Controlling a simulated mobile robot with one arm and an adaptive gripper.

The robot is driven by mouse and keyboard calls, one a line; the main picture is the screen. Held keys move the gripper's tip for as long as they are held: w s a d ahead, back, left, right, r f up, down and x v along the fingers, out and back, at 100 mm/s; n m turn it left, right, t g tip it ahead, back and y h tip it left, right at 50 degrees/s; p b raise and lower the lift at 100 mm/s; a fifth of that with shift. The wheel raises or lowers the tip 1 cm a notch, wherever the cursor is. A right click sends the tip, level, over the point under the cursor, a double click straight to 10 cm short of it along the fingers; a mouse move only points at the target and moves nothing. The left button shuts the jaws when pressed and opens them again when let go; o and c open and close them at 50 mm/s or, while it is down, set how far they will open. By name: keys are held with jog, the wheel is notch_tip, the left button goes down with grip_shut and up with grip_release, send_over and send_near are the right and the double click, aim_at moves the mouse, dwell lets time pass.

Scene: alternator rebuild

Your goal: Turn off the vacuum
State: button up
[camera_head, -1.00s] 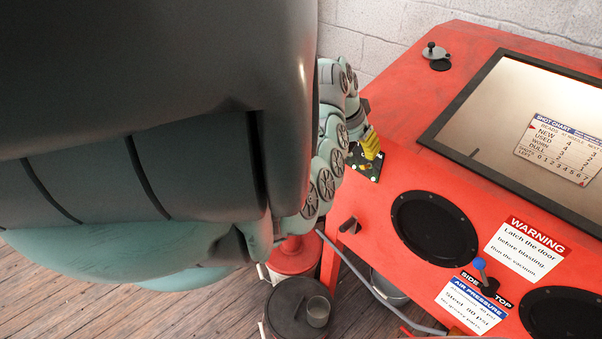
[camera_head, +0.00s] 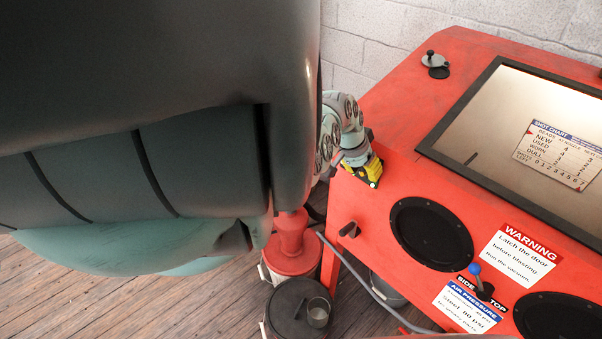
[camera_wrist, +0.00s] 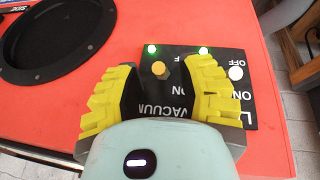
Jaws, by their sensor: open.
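The black switch panel (camera_wrist: 185,112) fills the middle of the wrist view, its lettering upside down. It bears a yellow-tipped VACUUM switch (camera_wrist: 158,68) and a white-tipped switch (camera_wrist: 236,73), each near OFF and ON markings. In the head view my gripper (camera_head: 367,170) is at the red cabinet's left edge and hides most of the panel.
The red blasting cabinet (camera_head: 395,110) has a large window (camera_head: 500,110) and a round black glove port (camera_head: 432,232). A blue-tipped lever (camera_head: 475,269) stands by the labels. A red-topped vessel (camera_head: 292,250) and a dark lidded bucket (camera_head: 290,312) stand on the floor at left.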

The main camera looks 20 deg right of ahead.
jog(key=shift+d+f, duration=0.15)
jog(key=shift+f, duration=0.25)
jog(key=shift+c, duration=0.3)
grip_shut()
dwell(0.3)
